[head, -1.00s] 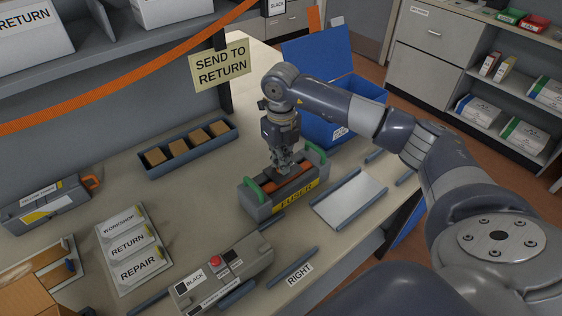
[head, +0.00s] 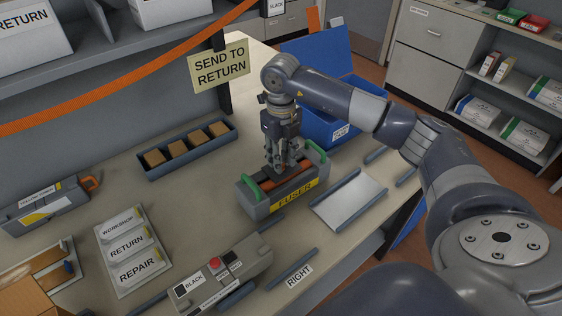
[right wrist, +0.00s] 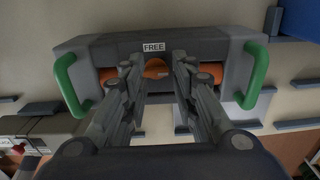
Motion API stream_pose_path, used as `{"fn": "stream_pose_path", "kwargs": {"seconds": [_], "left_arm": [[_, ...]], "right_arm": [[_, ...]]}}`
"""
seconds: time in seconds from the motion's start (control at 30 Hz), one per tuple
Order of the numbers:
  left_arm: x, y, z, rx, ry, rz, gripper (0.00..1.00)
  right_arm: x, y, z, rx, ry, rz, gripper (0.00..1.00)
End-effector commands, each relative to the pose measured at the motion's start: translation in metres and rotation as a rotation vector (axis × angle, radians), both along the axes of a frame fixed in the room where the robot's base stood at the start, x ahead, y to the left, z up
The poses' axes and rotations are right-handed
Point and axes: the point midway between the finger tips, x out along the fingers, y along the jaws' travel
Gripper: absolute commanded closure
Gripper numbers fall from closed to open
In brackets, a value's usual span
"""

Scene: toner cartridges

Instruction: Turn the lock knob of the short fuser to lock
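The fuser (head: 262,207) is a grey box with a yellow FUSER label and two green end handles. It lies on the table, below my right gripper (head: 283,168). In the right wrist view the fuser (right wrist: 215,48) shows a white FREE label (right wrist: 154,47) above a round orange lock knob (right wrist: 156,69). My right gripper (right wrist: 158,66) points down at the fuser, its fingers apart on either side of the knob; contact cannot be told. The knob is hidden behind the gripper in the head view. My left gripper is not in view.
A blue bin (head: 318,118) stands behind the fuser. A pale plate between rails (head: 352,203) lies to its right. A tray of brown blocks (head: 152,172) is at the back left. Bare table lies left of the fuser.

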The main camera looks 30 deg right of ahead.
Motion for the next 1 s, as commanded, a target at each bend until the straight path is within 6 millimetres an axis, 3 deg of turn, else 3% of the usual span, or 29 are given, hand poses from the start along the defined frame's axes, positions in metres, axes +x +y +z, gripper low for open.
{"fn": "stream_pose_path", "kwargs": {"seconds": [0.03,0.2,0.43,0.6,1.0], "left_arm": [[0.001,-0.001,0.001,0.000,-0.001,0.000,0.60],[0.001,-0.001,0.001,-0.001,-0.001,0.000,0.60],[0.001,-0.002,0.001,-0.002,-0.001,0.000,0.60],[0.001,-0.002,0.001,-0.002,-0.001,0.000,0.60],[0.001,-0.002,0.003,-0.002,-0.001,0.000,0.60]], "right_arm": [[0.003,0.001,0.016,0.005,-0.012,0.002,0.55],[0.003,0.002,0.054,0.006,-0.014,0.002,0.55],[0.002,0.002,0.091,0.005,-0.011,0.003,0.55],[0.002,0.002,0.101,0.005,-0.008,0.003,0.55],[0.002,0.002,0.105,0.005,-0.008,0.003,0.55]]}}
